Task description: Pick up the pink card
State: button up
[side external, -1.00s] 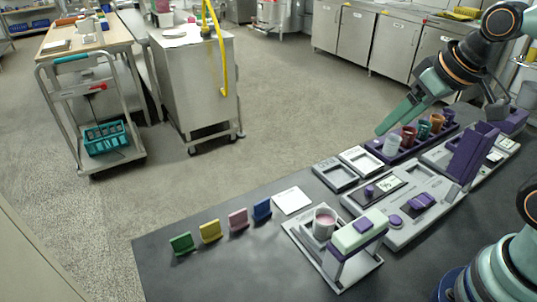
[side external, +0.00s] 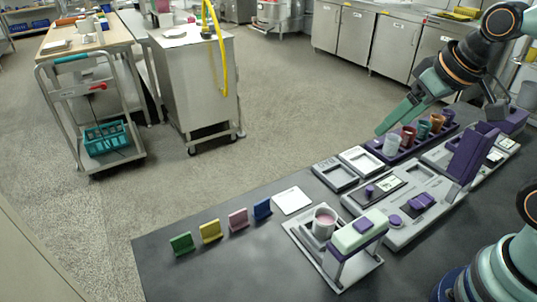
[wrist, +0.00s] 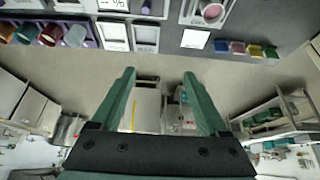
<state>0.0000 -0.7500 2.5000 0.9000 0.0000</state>
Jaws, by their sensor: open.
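The pink card (side external: 238,220) stands upright on the dark worktop, between the yellow card (side external: 210,232) and the blue card (side external: 262,209). A green card (side external: 182,243) stands at the left end of the row. The pink card also shows small in the wrist view (wrist: 237,47). My gripper (side external: 394,118) is at the upper right in the side view, raised, well to the right of the cards and apart from them. In the wrist view its two green fingers (wrist: 158,75) are spread with nothing between them.
A white square (side external: 292,201) lies right of the cards. Trays (side external: 335,175), a purple rack of coloured cups (side external: 408,140) and a grey machine (side external: 405,207) crowd the right. The worktop in front of the cards is clear.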

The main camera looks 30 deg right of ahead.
dwell(0.4)
jog(key=c, duration=0.5)
jog(key=shift+c, duration=0.2)
